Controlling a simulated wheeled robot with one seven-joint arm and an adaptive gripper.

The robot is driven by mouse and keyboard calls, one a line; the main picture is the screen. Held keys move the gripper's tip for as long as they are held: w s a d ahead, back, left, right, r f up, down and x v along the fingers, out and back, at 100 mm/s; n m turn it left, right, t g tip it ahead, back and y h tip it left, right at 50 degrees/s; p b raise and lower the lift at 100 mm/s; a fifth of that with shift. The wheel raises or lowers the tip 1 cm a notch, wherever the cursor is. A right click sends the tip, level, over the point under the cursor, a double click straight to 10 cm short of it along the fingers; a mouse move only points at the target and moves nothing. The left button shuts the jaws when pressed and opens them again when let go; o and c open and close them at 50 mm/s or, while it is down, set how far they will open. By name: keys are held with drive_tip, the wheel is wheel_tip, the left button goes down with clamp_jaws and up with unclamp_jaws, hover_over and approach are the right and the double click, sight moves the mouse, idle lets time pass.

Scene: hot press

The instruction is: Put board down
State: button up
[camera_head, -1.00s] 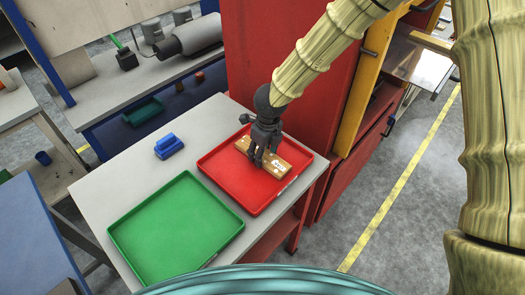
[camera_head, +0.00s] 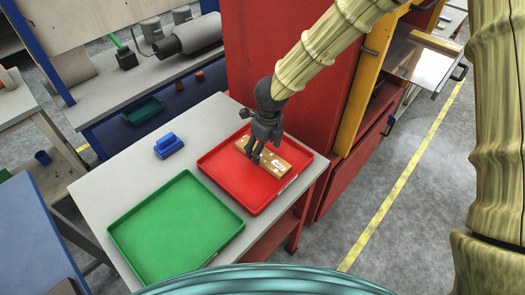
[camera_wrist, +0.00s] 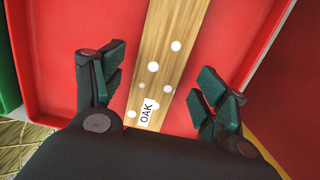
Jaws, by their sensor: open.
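The board (camera_head: 277,165) is a light wooden strip with white dots and a label. It lies in the red tray (camera_head: 238,191) on the table. In the wrist view the board (camera_wrist: 172,55) runs between my fingers, its label reads OAK, and red tray floor (camera_wrist: 85,25) shows on both sides. My gripper (camera_head: 255,158) is over the board's left part in the head view. In the wrist view my gripper (camera_wrist: 160,85) has its fingers spread, with a gap to the board on each side. The board's far end is cut off there.
An empty green tray (camera_head: 175,230) lies beside the red tray on the grey table (camera_head: 110,187). A blue object (camera_head: 168,146) stands behind the green tray. A tall red machine cabinet (camera_head: 290,70) rises close behind and right of the red tray.

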sight(266, 157)
wheel_tip(266, 157, up, 10)
drive_tip(key=shift+s+d+b, duration=0.4)
drive_tip(key=shift+s+d, duration=0.05)
